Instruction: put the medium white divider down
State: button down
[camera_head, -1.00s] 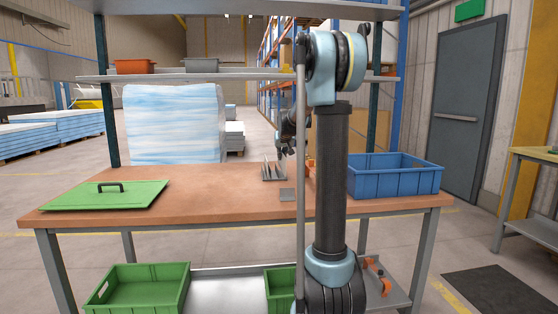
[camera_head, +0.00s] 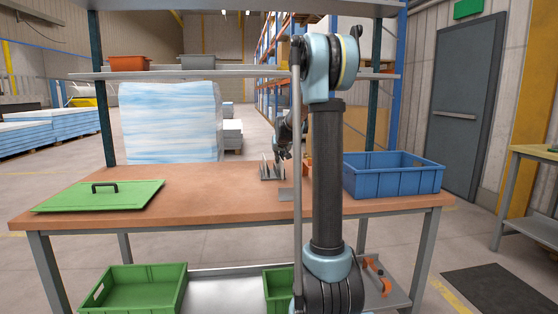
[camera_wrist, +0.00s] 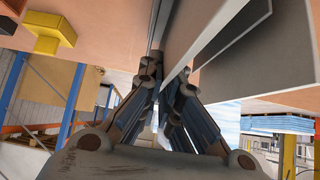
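My gripper (camera_wrist: 166,84) points at the tabletop, which is at the top of the wrist view. Its fingers are close together around the lower end of a thin pale strip, the edge of the medium white divider (camera_wrist: 188,66). Wider grey-white plates (camera_wrist: 262,50) stand right beside it. In the head view my gripper (camera_head: 283,152) is small and dark, just above a rack with upright dividers (camera_head: 271,172) at the back of the workbench. I cannot tell there which divider is between the fingers, or whether its foot touches the rack.
The wooden workbench (camera_head: 215,196) has clear room left of the rack. A green lid (camera_head: 125,199) lies at left, a blue crate (camera_head: 395,180) at right. A yellow block (camera_wrist: 50,32) is near my gripper. A shelf (camera_head: 240,75) spans above.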

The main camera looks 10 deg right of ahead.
jog(key=shift+f, duration=0.15)
jog(key=c, duration=1.8)
grip_release()
jog(key=w+r+v, duration=0.1)
jog(key=v, duration=1.6)
jog(key=s+f+g, duration=0.1)
jog(key=s+f, duration=0.3)
jog(key=s, duration=0.4)
jog(key=s+f+g, duration=0.1)
jog(key=s+f, duration=0.4)
jog(key=s, duration=0.3)
jog(key=s+f+g, duration=0.1)
jog(key=s+f, duration=0.3)
jog(key=s, duration=0.4)
jog(key=shift+s+f, duration=0.3)
jog(key=shift+s, duration=0.1)
jog(key=shift+o, duration=0.4)
jog(key=s+f+g, duration=0.3)
jog(key=s+f, duration=1.4)
jog(key=s, duration=0.4)
jog(key=shift+g, duration=0.4)
jog(key=shift+s+d, duration=0.15)
jog(key=shift+s, duration=0.15)
